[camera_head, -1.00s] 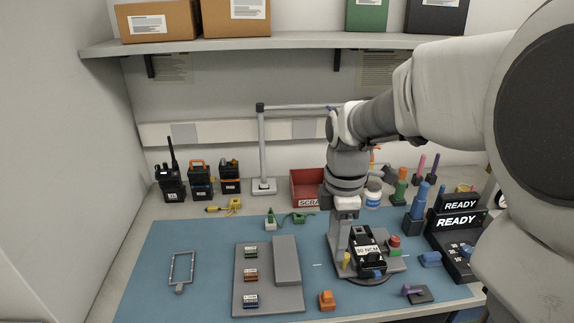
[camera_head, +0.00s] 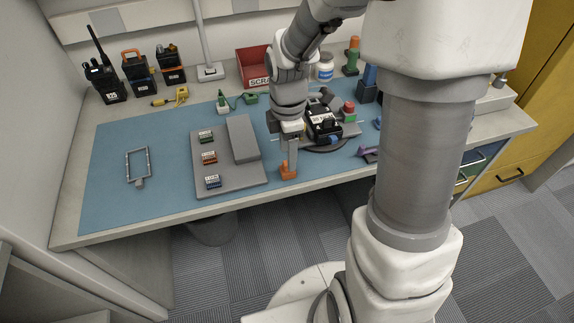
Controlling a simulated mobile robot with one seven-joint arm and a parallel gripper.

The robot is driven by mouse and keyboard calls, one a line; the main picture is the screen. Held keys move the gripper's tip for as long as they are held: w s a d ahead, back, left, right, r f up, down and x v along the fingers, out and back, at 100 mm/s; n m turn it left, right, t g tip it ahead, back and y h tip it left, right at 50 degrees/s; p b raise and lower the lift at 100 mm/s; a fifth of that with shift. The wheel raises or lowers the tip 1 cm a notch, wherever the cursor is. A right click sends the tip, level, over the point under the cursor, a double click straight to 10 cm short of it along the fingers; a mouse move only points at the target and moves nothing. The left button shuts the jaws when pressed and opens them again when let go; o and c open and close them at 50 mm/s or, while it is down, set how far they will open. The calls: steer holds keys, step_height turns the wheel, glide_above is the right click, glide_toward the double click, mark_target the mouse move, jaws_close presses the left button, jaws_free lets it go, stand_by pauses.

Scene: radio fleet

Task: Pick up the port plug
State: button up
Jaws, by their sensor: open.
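A small orange piece with a wider base, which looks like the port plug (camera_head: 288,172), sits on the blue mat (camera_head: 105,190) near its front edge, right of the grey tray. My gripper (camera_head: 289,162) points straight down right at this orange piece, its jaws open. The fingers overlap the upper part of the piece in this view, and I cannot tell whether they touch it. A small purple piece (camera_head: 369,152) lies farther right, partly hidden by my arm.
A grey tray (camera_head: 225,185) with several small labelled connectors and a grey block stands left of my gripper. A black radio (camera_head: 322,124) sits on a round stand behind right. A wire frame (camera_head: 138,165) lies at left. A red scrap bin (camera_head: 258,66) stands at the back.

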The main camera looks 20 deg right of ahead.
step_height(320, 180, down, 3)
steer(key=shift+f, duration=0.15)
jaws_close()
